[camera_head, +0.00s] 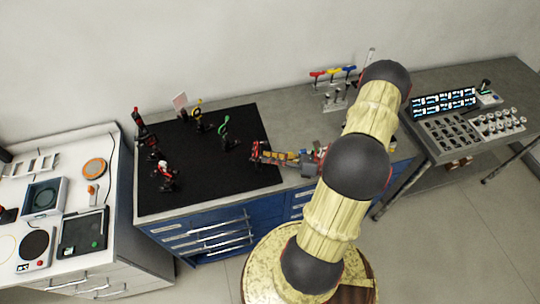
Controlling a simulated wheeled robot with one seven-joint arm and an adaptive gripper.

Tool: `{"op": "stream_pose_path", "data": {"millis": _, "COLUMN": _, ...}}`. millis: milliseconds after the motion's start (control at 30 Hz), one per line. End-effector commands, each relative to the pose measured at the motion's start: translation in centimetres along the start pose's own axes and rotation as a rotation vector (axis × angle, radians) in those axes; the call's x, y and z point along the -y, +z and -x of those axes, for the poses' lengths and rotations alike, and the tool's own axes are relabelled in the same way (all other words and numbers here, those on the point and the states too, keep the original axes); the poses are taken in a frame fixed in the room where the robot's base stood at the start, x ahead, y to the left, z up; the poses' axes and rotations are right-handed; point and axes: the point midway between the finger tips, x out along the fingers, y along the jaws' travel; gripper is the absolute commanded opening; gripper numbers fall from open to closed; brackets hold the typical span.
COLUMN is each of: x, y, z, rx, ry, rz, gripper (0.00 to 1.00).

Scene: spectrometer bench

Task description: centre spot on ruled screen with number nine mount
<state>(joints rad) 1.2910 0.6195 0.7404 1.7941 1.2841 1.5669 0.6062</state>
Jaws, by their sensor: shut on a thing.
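My gripper (256,151) is over the right edge of the black breadboard (255,185), pointing left. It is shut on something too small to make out. A green-ringed mount (225,132) stands just left of it, with a gap between them. A yellow-ringed mount (197,114) stands farther back. A pale screen (180,101) is upright at the back; its ruling and any spot cannot be made out. A dark red-marked mount (140,126) is at the back left and a red-and-black mount (163,170) at the front left. I cannot read any mount number.
A blue-drawer bench (210,235) carries the breadboard. A white bench (110,160) with instruments is at left. A grey table (455,75) with trays is at right. The breadboard's front middle is clear.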

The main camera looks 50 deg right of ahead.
Motion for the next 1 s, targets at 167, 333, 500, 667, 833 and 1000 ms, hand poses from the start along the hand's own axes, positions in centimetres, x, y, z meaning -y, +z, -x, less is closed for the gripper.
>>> {"op": "stream_pose_path", "data": {"millis": 167, "x": 0.06, "y": 0.26, "z": 0.05, "rx": 0.001, "ry": -0.002, "rz": -0.085, "gripper": 0.0}}
{"op": "stream_pose_path", "data": {"millis": 333, "x": 0.1, "y": 0.2, "z": 0.05, "rx": 0.002, "ry": -0.002, "rz": -0.136, "gripper": 0.0}}
{"op": "stream_pose_path", "data": {"millis": 500, "x": 0.14, "y": 0.17, "z": 0.05, "rx": 0.002, "ry": -0.002, "rz": -0.156, "gripper": 0.0}}
{"op": "stream_pose_path", "data": {"millis": 667, "x": 0.16, "y": 0.16, "z": 0.06, "rx": 0.002, "ry": -0.002, "rz": -0.159, "gripper": 0.0}}
{"op": "stream_pose_path", "data": {"millis": 833, "x": 0.17, "y": 0.16, "z": 0.06, "rx": 0.002, "ry": -0.002, "rz": -0.158, "gripper": 0.0}}
{"op": "stream_pose_path", "data": {"millis": 1000, "x": 0.15, "y": 0.14, "z": 0.06, "rx": 0.002, "ry": -0.002, "rz": -0.158, "gripper": 0.19}}
